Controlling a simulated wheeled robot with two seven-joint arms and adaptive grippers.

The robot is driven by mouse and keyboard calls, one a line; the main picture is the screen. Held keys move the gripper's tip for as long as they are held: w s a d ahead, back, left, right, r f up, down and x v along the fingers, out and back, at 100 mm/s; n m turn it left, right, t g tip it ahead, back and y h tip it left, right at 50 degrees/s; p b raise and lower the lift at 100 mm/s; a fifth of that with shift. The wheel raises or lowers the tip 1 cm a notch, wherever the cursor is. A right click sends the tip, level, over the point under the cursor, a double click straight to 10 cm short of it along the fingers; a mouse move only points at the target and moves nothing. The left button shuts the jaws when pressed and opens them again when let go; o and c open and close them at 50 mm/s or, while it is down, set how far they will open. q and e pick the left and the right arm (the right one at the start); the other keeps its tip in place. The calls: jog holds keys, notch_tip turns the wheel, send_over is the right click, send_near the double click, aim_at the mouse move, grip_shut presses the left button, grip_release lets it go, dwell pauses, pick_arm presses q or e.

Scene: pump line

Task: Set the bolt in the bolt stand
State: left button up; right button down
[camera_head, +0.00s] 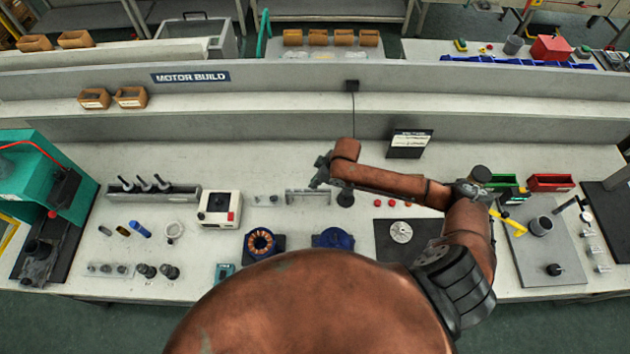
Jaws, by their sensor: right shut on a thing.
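My right gripper (319,178) reaches in from the right over the middle of the bench. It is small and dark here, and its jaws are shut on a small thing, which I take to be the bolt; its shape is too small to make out. Just below the gripper in the picture is a low grey stand (300,197) with slots or posts, possibly the bolt stand. I cannot tell whether the held thing touches it. A longer grey rack (178,194) at the left holds several upright dark-headed pieces. My left gripper is not in view.
A white box with a dark screen (220,208) stands left of the gripper. A copper-wound ring (261,242) and a blue part (333,238) lie at the front. A black sign (409,143) stands behind my forearm. Red and green bins (550,183) are at the right.

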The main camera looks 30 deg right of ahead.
aim_at(315, 193)
jog(key=shift+f+b, duration=0.8)
jog(key=shift+f, duration=1.3)
jog(key=shift+f, duration=0.35)
jog(key=c, duration=1.9)
grip_release()
jog(key=shift+c, duration=0.2)
jog(key=shift+o, duration=1.3)
